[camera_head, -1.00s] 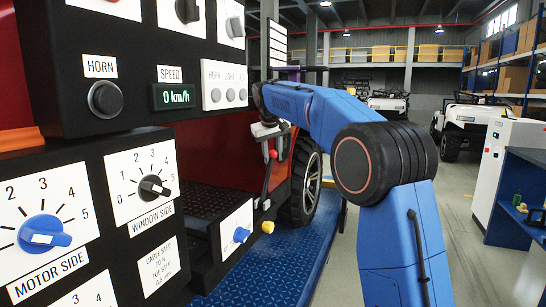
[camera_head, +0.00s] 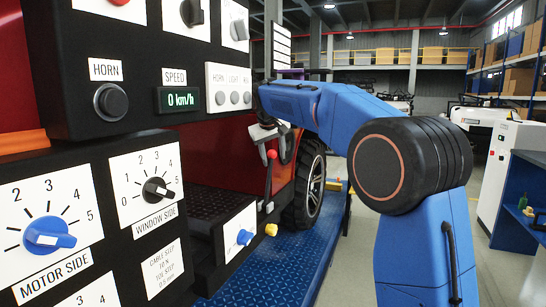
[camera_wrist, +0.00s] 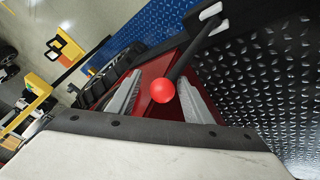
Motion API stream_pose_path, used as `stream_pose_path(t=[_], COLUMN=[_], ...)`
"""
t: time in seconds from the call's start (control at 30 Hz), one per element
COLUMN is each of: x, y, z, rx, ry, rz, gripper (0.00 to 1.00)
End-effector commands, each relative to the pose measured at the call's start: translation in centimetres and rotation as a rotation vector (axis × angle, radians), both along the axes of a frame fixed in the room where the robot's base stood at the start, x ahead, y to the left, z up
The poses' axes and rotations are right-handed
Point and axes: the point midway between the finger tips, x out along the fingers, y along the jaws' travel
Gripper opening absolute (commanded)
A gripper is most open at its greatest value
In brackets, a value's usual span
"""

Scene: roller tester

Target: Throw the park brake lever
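The park brake lever is a dark upright lever with a red ball knob (camera_head: 271,155), beside the dark console in the head view. In the wrist view the red ball (camera_wrist: 163,91) shows between my two grey fingers, with its dark shaft running to the upper right. My gripper (camera_head: 272,148) hangs at the height of the ball, its fingers parted. In the wrist view my gripper (camera_wrist: 162,97) is open, with a visible gap between the ball and each finger. I cannot tell how deep the ball sits between them.
The control panel (camera_head: 76,160) with knobs and a speed display reading 0 km/h (camera_head: 180,99) fills the left. A blue knob (camera_head: 244,237) and a yellow knob (camera_head: 271,230) lie low near the lever. A vehicle tyre (camera_head: 311,185) stands close behind. Blue tread plate (camera_head: 290,262) lies below.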

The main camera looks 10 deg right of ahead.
Motion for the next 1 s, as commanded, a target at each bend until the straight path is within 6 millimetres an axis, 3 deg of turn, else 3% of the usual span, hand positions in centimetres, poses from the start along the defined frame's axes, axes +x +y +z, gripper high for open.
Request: stream_pose_path(t=[0.27,0.7,1.0], x=[0.1,0.1,0.0], y=[0.1,-0.1,-0.1], z=[0.9,8.0,10.0], rx=[0.002,0.001,0.001], ry=[-0.004,-0.004,-0.001], rz=[0.001,-0.001,-0.001], gripper=[0.46,0.46,0.46])
